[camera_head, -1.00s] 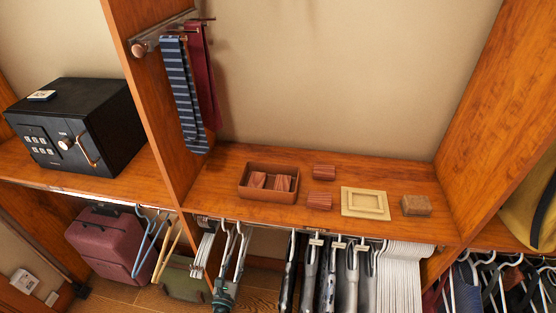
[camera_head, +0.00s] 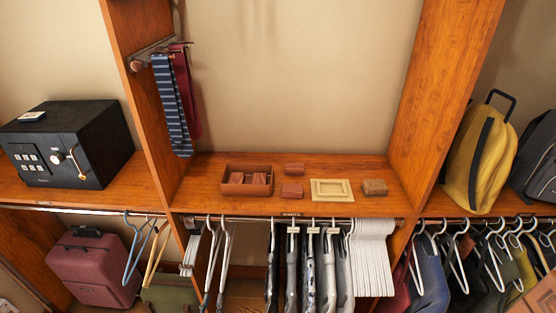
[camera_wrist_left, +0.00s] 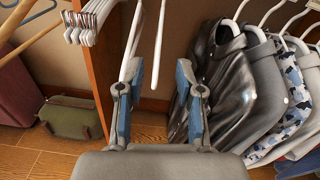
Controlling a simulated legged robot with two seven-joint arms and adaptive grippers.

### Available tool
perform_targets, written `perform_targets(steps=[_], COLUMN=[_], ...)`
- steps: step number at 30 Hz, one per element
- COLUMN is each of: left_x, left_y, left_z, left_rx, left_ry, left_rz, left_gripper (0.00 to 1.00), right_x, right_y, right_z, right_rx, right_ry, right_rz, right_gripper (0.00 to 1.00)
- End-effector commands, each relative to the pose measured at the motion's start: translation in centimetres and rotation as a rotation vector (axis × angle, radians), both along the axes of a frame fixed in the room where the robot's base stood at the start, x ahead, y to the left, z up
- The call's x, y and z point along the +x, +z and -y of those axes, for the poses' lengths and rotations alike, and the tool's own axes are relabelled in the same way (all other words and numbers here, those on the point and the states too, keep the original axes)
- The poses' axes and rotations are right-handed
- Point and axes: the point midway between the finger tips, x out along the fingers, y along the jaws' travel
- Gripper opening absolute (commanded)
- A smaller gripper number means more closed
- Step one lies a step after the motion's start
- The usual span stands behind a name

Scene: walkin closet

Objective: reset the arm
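My left gripper (camera_wrist_left: 157,85) shows in the left wrist view, with its two blue-padded fingers spread apart and nothing held between them. It is under the hanging rail, in front of white hangers (camera_wrist_left: 134,45) and left of a dark leather jacket (camera_wrist_left: 230,85). In the head view I cannot clearly make out the left gripper at the bottom edge. My right gripper is in neither view.
The wooden shelf (camera_head: 215,203) holds a brown box (camera_head: 246,181), small reddish blocks (camera_head: 293,190), a cream tray (camera_head: 314,188) and a brown block (camera_head: 374,187). A black safe (camera_head: 70,144) is left; a yellow backpack (camera_head: 479,165) is right. Clothes hang below.

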Motion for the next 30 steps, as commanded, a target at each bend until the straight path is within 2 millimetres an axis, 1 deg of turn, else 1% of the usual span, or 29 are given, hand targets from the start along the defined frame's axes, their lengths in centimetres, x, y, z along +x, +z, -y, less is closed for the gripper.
perform_targets(steps=[1, 5, 8, 11, 12, 14, 15, 17, 18, 20, 21, 23, 24, 26, 27, 29, 30], left_x=[-0.2, -0.8, -1.6, -2.8, -3.3, -4.4, -5.4, -7.1, -8.6, -11.4, -13.6, -17.3, -19.9, -24.0, -26.6, -30.4, -32.8], left_y=[-1.1, -4.0, -6.8, -10.2, -11.7, -14.2, -16.1, -19.1, -21.4, -25.2, -27.8, -31.4, -33.6, -36.5, -38.1, -40.1, -41.1], left_z=[-0.1, -0.4, -0.7, -1.0, -1.1, -1.3, -1.5, -1.7, -1.9, -2.1, -2.2, -2.3, -2.3, -2.3, -2.2, -2.1, -2.0], left_rx=[-0.043, -0.181, -0.311, -0.467, -0.537, -0.65, -0.734, -0.869, -0.973, -1.146, -1.263, -1.437, -1.542, -1.688, -1.772, -1.879, -1.935], left_ry=[0.007, 0.036, 0.069, 0.122, 0.149, 0.198, 0.239, 0.315, 0.382, 0.509, 0.609, 0.778, 0.899, 1.092, 1.221, 1.411, 1.527], left_rz=[-0.024, -0.088, -0.15, -0.223, -0.254, -0.305, -0.342, -0.4, -0.442, -0.505, -0.542, -0.584, -0.601, -0.607, -0.598, -0.568, -0.54], left_gripper=[0.36, 0.36, 0.36, 0.36, 0.36, 0.36, 0.36, 0.36, 0.36, 0.36, 0.36, 0.36, 0.36, 0.36, 0.36, 0.36, 0.36], right_x=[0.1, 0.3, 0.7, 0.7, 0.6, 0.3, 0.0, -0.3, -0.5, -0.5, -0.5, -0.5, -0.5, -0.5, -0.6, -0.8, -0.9], right_y=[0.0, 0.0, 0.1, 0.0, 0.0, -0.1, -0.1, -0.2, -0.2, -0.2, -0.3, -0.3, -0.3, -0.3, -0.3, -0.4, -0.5], right_z=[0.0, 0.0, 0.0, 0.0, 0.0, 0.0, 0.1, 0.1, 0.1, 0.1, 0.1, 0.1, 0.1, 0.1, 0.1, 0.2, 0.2], right_rx=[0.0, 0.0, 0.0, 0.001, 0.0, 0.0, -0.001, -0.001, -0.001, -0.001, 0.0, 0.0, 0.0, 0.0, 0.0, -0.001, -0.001], right_ry=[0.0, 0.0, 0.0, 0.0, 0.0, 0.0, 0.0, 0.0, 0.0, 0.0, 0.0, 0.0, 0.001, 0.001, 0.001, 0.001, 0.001], right_rz=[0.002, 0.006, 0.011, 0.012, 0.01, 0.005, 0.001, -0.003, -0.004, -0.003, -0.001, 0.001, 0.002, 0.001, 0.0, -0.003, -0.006], right_gripper=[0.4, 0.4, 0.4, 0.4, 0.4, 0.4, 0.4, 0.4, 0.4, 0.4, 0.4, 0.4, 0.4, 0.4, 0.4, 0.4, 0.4])
